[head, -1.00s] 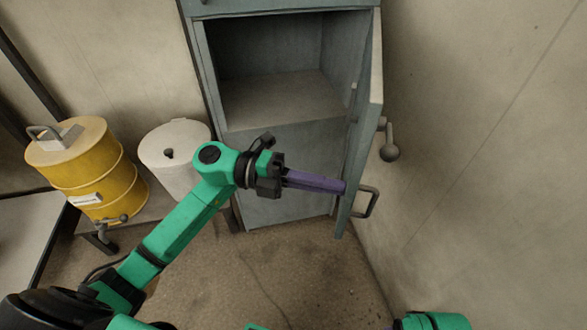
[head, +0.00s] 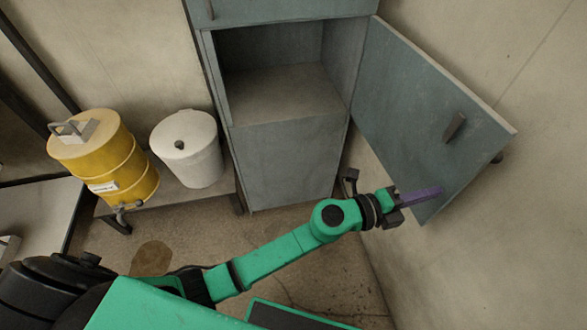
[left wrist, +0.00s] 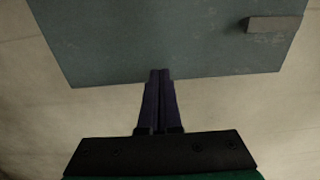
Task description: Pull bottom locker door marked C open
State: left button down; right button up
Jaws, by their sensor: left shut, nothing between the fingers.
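The locker door (head: 425,115) stands swung wide open to the right, its inner face towards me. It also shows in the left wrist view (left wrist: 150,40). No letter C is visible on this side. The locker (head: 285,165) shows an open, empty compartment (head: 280,95). My left gripper (head: 438,190) is shut and empty, its purple fingers at the inner face of the door near the lower edge. In the left wrist view the fingertips (left wrist: 160,73) overlap the door's lower edge; I cannot tell whether they touch. My right gripper is not in view.
A dark latch piece (head: 454,127) sits on the door's inner face. A yellow drum (head: 110,165) and a white lidded bin (head: 190,155) stand on a low bench at left. A wall (head: 500,270) is close on the right. The floor before the locker is clear.

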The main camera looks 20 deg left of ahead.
pick_arm(q)
jog(key=shift+d, duration=0.1)
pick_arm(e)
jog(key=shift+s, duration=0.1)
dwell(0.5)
pick_arm(q)
jog(key=b+v, duration=0.2)
jog(key=v, duration=1.2)
jog(key=shift+s+a, duration=0.15)
jog(key=shift+a, duration=0.1)
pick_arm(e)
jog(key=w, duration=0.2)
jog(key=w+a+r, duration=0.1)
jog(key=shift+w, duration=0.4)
pick_arm(q)
jog(key=shift+f, duration=0.1)
